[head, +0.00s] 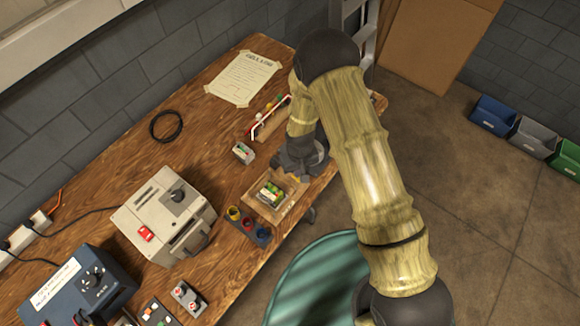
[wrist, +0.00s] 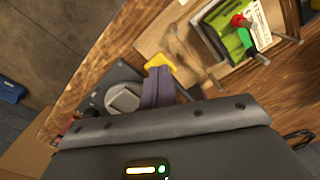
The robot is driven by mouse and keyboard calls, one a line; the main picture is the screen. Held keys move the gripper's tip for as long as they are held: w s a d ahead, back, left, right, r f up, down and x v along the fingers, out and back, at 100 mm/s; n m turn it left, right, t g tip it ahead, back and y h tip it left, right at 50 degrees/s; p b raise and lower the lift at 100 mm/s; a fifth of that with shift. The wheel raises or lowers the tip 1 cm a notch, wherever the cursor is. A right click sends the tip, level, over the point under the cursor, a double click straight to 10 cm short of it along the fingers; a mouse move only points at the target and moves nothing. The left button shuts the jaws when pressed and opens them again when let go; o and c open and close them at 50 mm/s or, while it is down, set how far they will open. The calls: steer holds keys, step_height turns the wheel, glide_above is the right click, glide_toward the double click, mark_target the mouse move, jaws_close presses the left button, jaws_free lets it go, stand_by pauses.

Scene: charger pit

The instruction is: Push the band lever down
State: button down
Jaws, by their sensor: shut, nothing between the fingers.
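In the wrist view my gripper (wrist: 158,76) has its grey-purple fingers together, with nothing held between them. A small yellow piece (wrist: 161,60) shows right at the fingertips. It may be the band lever's handle, but I cannot tell for sure, nor whether the fingers touch it. Beside the fingers is a dark unit (wrist: 124,74) with a pale grey knob (wrist: 123,98). In the head view my gripper (head: 297,168) is low over the table's right edge, next to the wooden tray. The arm hides much of what lies under it, and no lever shows clearly there.
The wooden tray (head: 254,203) with a green-filled holder (head: 271,194) is close beside my gripper. A strip with coloured cups (head: 248,226), a beige box with a dial (head: 163,214) and a blue box (head: 80,287) stand further along the table.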

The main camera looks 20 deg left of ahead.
steer(key=shift+f+b, duration=0.6)
steer(key=shift+f, duration=0.2)
steer(key=shift+r, duration=0.15)
steer(key=shift+r+p, duration=2.5)
steer(key=shift+r, duration=1.2)
